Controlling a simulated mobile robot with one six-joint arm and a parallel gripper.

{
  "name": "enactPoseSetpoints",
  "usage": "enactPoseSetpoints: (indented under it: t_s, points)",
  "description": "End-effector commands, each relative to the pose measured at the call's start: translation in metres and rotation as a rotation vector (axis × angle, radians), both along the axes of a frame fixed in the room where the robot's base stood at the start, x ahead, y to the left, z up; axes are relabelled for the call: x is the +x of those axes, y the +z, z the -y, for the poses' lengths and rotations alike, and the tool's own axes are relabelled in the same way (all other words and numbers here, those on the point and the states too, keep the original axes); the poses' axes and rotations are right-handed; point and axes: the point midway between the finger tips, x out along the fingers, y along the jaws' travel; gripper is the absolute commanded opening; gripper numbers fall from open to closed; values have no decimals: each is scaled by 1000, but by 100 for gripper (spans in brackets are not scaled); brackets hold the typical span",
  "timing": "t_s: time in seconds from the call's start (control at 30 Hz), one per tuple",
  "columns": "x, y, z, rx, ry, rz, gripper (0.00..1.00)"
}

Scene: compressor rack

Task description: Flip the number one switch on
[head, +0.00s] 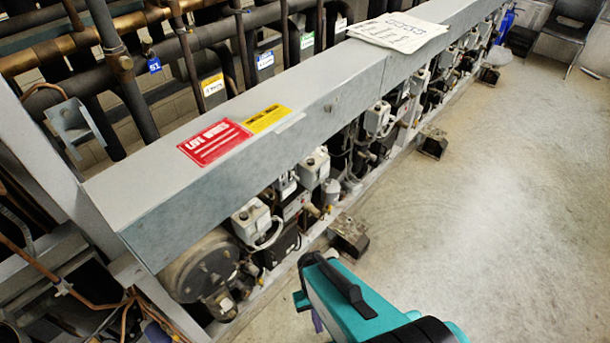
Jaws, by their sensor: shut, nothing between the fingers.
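The compressor rack runs from lower left to upper right under a long grey beam (330,85). Several small grey boxes show below the beam, among them a near box (251,222) and another to its right (314,168). I cannot make out a number one marking or any switch position on them. My gripper (312,264), teal and black, is at the bottom centre over the floor. It looks apart from the rack, in front of and right of the near box. It is shut and seems empty; its fingertips are hard to make out.
A round dark compressor end (205,268) is at lower left. Dark metal feet (348,236) stick out onto the floor. A red label (214,142) and papers (398,32) lie on the beam. Pipes run behind it. The pale floor (500,190) at right is clear, with a chair (570,35) far off.

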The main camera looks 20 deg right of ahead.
Motion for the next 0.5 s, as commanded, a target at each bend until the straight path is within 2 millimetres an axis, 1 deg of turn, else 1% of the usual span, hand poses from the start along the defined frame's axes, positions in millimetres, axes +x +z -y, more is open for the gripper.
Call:
enactPoseSetpoints:
  t_s: [0.03, 0.2, 0.33, 0.5]
  points:
    - [0, 17, 1, -4, 3, 0, 0]
    - [-1, 35, 5, -15, 14, -1, 0]
    - [-2, 41, 7, -20, 18, -1, 0]
    - [-2, 41, 7, -21, 20, -1, 0]
